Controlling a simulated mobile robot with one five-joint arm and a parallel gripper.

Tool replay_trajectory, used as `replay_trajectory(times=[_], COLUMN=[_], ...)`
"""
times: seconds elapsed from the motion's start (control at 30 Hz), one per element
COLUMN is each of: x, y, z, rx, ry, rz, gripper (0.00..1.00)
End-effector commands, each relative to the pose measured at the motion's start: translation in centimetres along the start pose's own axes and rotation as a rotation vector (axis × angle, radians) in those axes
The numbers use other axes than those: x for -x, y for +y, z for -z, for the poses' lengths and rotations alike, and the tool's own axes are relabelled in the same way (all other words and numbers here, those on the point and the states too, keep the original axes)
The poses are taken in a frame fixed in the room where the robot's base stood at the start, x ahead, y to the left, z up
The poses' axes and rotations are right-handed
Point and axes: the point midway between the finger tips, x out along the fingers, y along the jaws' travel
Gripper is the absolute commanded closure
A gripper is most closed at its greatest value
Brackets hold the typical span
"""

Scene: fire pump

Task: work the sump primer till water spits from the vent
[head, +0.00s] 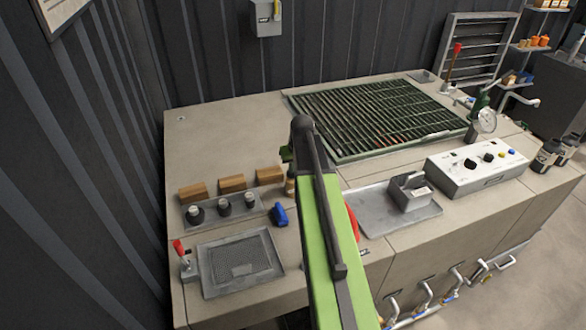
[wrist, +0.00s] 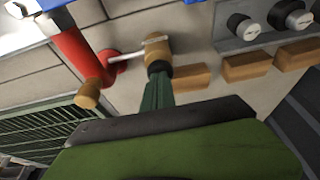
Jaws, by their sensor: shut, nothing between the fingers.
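A red upright cylinder (wrist: 78,55) with a tan grip (wrist: 88,96) at its end shows in the wrist view; I cannot tell for sure whether it is the sump primer. A pale rod runs from its red foot (wrist: 107,62) to a tan, dark-collared knob (wrist: 157,50). My gripper (wrist: 158,82) is shut and empty, its dark green fingers at the knob's collar; I cannot tell whether they touch. In the head view my arm hides most of the red part (head: 352,224), and the gripper shows only partly. I see no vent or water that I can identify.
Wooden blocks (head: 232,184) and a panel with black knobs (head: 223,209) lie left of my arm. A mesh tray (head: 240,262) has a red-tipped lever (head: 179,248) beside it. A large grate (head: 375,115), gauge (head: 487,121) and control box (head: 476,167) stand right.

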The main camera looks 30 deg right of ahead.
Motion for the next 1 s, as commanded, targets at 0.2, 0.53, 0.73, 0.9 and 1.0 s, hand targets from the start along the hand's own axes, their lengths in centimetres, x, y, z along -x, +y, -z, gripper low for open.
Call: replay_trajectory(times=[0.2, 0.53, 0.73, 0.9, 1.0], x=[0.1, 3.0, 7.7, 11.8, 13.6], y=[-0.1, -0.2, -0.1, -0.1, -0.1], z=[-0.4, 0.5, 1.2, 1.2, 1.2], rx=[0.001, 0.002, 0.001, 0.001, 0.001], ry=[-0.014, -0.009, -0.005, -0.004, -0.004], rz=[0.002, 0.002, 0.001, 0.001, 0.001], gripper=[1.0, 1.0, 1.0, 1.0, 1.0])
